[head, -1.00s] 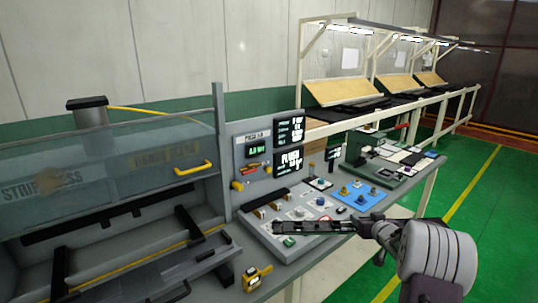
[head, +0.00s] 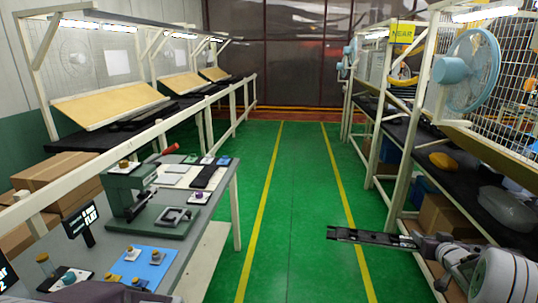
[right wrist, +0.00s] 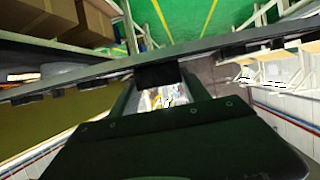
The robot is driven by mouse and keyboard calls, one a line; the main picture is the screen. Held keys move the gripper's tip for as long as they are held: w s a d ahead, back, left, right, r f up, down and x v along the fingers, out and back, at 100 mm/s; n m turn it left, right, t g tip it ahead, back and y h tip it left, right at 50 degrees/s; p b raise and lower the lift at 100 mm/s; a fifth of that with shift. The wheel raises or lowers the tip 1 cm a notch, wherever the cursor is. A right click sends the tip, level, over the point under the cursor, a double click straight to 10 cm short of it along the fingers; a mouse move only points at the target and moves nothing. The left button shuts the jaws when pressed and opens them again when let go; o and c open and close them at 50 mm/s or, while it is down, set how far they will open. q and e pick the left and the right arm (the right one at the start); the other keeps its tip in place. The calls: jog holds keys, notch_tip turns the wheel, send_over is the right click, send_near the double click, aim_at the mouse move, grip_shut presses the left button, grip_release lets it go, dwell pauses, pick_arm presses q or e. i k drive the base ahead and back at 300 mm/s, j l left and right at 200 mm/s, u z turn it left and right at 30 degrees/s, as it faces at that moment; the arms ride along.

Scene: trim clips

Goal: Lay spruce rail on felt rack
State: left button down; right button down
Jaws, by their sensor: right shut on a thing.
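The rail (head: 362,236), a long narrow dark bar with small blocks along it, is held roughly level over the green floor. My right gripper (head: 412,239) is shut on it. In the right wrist view the rail (right wrist: 60,83) crosses the whole picture as a grey strip with dark blocks, and the gripper (right wrist: 162,76) holds it near the middle. A white-framed rack (head: 468,184) with a dark, felt-like shelf stands at the right, beyond the rail and apart from it. I cannot tell for sure that it is the felt rack. My left gripper is not in view.
A grey workbench (head: 208,218) with a green press (head: 135,190) and small parts stands at left. Tilted boards (head: 108,103) line the back left. A yellow item (head: 444,161), a clear bag (head: 505,207) and a blue fan (head: 470,70) occupy the right rack. The green aisle is clear.

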aim_at(167, 178)
jog(key=i+l+u, duration=0.15)
jog(key=i+u, duration=0.2)
jog(key=i, duration=0.2)
jog(key=i+l+u, duration=0.4)
jog(key=i, duration=0.2)
jog(key=i+l+u, duration=0.55)
jog(key=u, duration=0.15)
jog(key=i+l+u, duration=0.2)
jog(key=l+u, duration=0.15)
jog(key=i+l+u, duration=0.15)
jog(key=l+u, duration=0.2)
jog(key=i+l+u, duration=0.1)
jog(key=l+u, duration=1)
jog(key=l, duration=0.15)
